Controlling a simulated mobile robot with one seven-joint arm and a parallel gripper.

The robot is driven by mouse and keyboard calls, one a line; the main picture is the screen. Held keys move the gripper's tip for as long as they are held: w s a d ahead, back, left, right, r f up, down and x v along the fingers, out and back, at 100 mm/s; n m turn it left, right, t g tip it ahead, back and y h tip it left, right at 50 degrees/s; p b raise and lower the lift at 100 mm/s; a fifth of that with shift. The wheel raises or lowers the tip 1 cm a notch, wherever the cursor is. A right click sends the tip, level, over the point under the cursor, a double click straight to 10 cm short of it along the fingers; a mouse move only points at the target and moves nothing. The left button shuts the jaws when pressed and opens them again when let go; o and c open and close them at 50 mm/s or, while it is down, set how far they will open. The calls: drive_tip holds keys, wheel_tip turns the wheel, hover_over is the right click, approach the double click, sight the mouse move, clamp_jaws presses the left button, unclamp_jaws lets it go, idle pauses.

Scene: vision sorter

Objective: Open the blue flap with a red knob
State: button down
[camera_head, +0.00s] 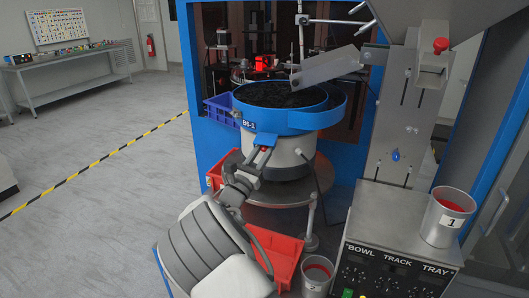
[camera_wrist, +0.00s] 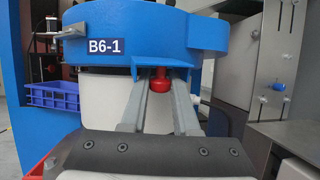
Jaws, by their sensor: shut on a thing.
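The red knob (camera_wrist: 160,82) sits in the middle of the wrist view, under the rim of the blue bowl (camera_wrist: 225,35) labelled B6-1. In the head view my gripper (camera_head: 262,155) reaches up to the front of the bowl (camera_head: 300,118), just below the label. The flap looks closed, though the fingers hide much of it there.
A metal chute (camera_head: 328,67) hangs over the bowl. A blue crate (camera_head: 222,110) stands behind left, and a red bin (camera_head: 275,252) lies below right of my arm. A control box (camera_head: 395,265) and cups (camera_head: 448,215) stand at right. The floor at left is open.

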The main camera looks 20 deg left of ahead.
drive_tip(key=c, duration=0.7)
unclamp_jaws()
drive_tip(key=shift+o, duration=0.2)
drive_tip(key=v, duration=1.7)
drive_tip(key=shift+s+b, duration=0.25)
drive_tip(key=shift+b, duration=0.15)
